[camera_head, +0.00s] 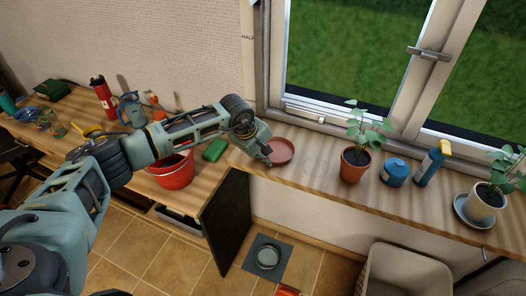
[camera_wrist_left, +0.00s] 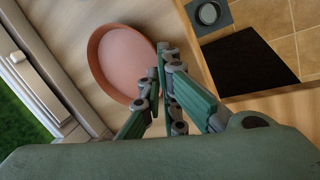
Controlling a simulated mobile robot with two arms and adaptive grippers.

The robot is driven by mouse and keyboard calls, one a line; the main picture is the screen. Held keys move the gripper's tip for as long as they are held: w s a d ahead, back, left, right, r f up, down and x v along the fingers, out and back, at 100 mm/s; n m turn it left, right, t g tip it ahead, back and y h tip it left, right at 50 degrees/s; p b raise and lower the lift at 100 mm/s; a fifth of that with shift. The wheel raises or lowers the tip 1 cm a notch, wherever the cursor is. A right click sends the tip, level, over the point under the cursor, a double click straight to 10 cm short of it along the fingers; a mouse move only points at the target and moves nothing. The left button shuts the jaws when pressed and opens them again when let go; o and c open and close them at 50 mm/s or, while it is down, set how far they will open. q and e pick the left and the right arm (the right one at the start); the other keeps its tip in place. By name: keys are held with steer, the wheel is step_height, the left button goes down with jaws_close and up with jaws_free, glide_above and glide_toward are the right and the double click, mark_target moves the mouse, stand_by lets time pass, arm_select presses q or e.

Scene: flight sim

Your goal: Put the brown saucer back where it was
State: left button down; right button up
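The brown saucer (camera_head: 281,150) is a round reddish-brown dish at the counter's wall side, left of the potted plant. It also shows in the left wrist view (camera_wrist_left: 122,62). My left gripper (camera_head: 267,153) is at the saucer's near left rim. In the left wrist view its fingers (camera_wrist_left: 160,72) are close together with the rim between them, one finger over the inner side and one outside. I cannot tell whether the saucer is resting on the counter or slightly raised. A faint ring mark (camera_head: 316,166) shows on the wood between saucer and plant. My right gripper is not in view.
A white pot (camera_head: 484,204) sits on a blue saucer (camera_head: 462,212).

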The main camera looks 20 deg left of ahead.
arm_select(q)
steer(key=shift+f, duration=0.2)
steer(key=c, duration=2)
jaws_free()
steer(key=shift+r, duration=0.1)
steer(key=shift+r, duration=0.2)
steer(key=shift+b+v, duration=1.6)
steer(key=shift+v, duration=4.3)
